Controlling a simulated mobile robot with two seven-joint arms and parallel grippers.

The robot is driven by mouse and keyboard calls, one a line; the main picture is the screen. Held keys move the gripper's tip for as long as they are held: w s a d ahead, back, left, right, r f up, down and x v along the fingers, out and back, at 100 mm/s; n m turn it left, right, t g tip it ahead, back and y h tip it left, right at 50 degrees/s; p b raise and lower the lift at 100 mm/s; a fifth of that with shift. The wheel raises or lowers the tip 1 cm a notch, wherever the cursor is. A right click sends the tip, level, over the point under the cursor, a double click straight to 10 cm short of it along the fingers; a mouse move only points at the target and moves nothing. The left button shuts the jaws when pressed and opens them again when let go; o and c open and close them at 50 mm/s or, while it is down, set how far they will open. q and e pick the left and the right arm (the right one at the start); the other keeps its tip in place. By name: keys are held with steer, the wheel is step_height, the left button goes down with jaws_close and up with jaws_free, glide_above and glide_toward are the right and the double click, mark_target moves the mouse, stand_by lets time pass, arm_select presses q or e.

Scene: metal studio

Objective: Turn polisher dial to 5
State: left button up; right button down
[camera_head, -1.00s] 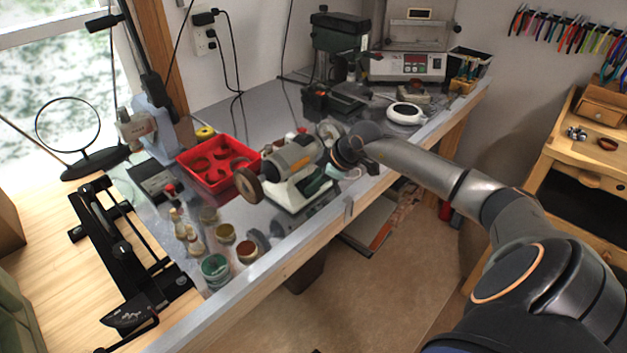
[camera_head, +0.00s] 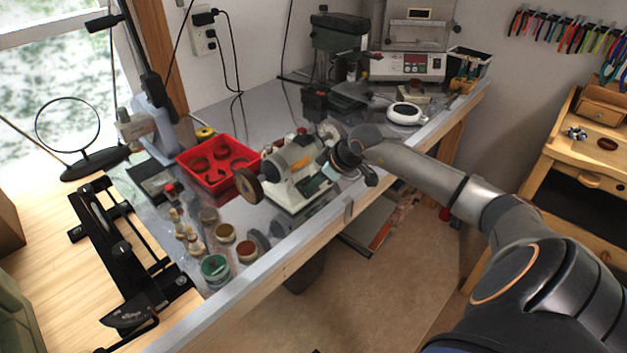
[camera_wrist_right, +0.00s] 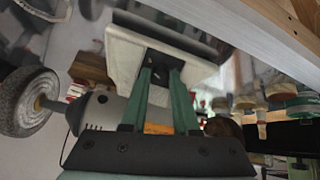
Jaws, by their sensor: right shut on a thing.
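The polisher (camera_head: 291,158) stands on the workbench, with a grey motor body, a pale base and a round wheel at each end. My right gripper (camera_head: 325,174) is at the front of its base. In the right wrist view the polisher's pale base (camera_wrist_right: 122,58) appears upside down. There the green fingers of my right gripper (camera_wrist_right: 164,72) reach the dark front panel of the base and are shut on the small dial, which they hide. The dial's number marks cannot be read. My left gripper is not in view.
A red tray (camera_head: 215,181) and several small jars, including a green one (camera_head: 214,267), stand left of the polisher. A drill press (camera_head: 338,35) and a white round device (camera_head: 404,113) are farther back. The bench's front edge (camera_head: 290,256) runs close below my right arm.

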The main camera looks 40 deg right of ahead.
steer(key=c, duration=0.7)
jaws_free()
steer(key=shift+o, duration=0.2)
steer(key=b+v, duration=0.2)
steer(key=v, duration=1)
steer(key=shift+s+r, duration=0.2)
